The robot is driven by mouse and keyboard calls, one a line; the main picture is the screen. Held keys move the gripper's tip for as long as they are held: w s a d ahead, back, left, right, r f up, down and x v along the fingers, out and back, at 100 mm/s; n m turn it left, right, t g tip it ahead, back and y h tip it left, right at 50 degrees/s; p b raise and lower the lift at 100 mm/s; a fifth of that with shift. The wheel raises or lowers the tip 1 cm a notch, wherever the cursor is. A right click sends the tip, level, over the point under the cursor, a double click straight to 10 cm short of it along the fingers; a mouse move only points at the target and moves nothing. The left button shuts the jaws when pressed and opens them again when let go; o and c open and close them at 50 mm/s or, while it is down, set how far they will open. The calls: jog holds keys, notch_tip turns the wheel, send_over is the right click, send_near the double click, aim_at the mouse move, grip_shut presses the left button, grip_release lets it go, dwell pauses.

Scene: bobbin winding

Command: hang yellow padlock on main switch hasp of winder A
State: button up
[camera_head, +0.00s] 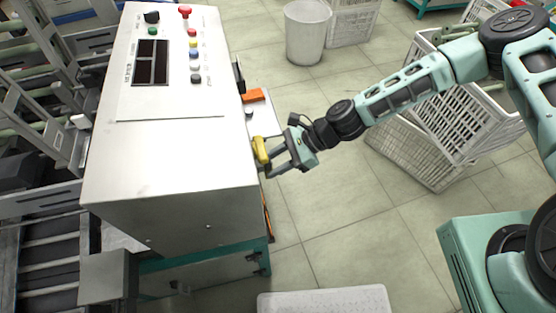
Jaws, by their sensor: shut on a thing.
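The yellow padlock (261,150) is between the fingers of my gripper (272,160), which is shut on it. The padlock is close against the right side of the winder's cabinet (160,165). A small panel (265,120) on that side carries an orange part (253,96), which may be the main switch. The hasp itself is too small to make out. I cannot tell whether the padlock's shackle touches or passes through anything. No letter marking the winder is legible.
The cabinet top has buttons and a red emergency knob (185,10). White crates (415,150) stand on the floor behind my arm. A white bin (306,32) stands at the back, and a pale low object (325,301) lies at the bottom. The tiled floor between is clear.

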jog(key=shift+a, duration=0.2)
dwell(0.3)
jog(key=shift+f, duration=0.5)
dwell(0.4)
jog(key=o, duration=1.2)
jog(key=shift+o, duration=0.2)
jog(key=shift+d+r, duration=0.1)
jog(key=shift+d, duration=0.05)
jog(key=b+v, duration=0.3)
jog(key=v, duration=1.4)
